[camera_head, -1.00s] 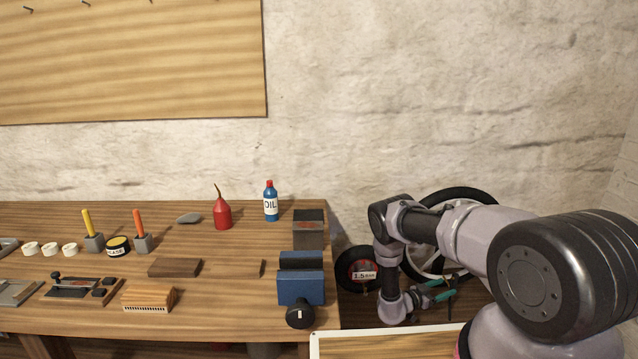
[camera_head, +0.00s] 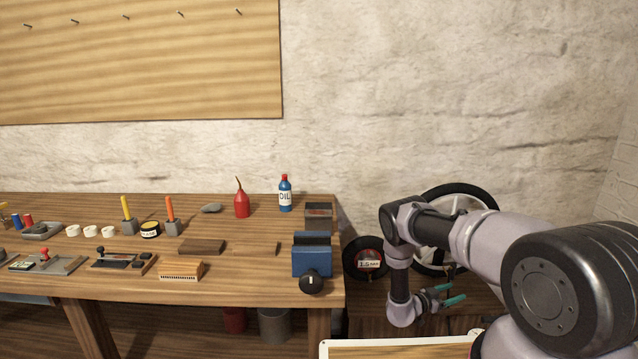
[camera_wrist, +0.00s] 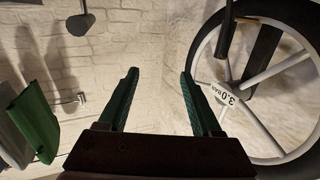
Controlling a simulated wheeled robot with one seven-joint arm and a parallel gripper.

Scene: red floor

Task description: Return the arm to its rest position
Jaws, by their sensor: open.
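My gripper (camera_head: 454,295) is at the right in the head view, beyond the right end of the workbench. Its green fingers point to the right. In the wrist view the two green fingers (camera_wrist: 160,95) stand wide apart with nothing between them. My arm is bent, with the forearm hanging down in front of a wheel. The wheel (camera_head: 484,192) has a black tyre and stands against the wall; it also shows in the wrist view (camera_wrist: 222,50), to the right of the fingers, with a "3.0 bar" label.
The workbench (camera_head: 120,282) holds a blue vise (camera_head: 312,257), a red oil can (camera_head: 242,203), an oil bottle (camera_head: 285,196) and several small tools. A black round item (camera_head: 367,262) labelled "1.5 bar" is left of my forearm. A white-edged board (camera_head: 400,349) lies at the bottom.

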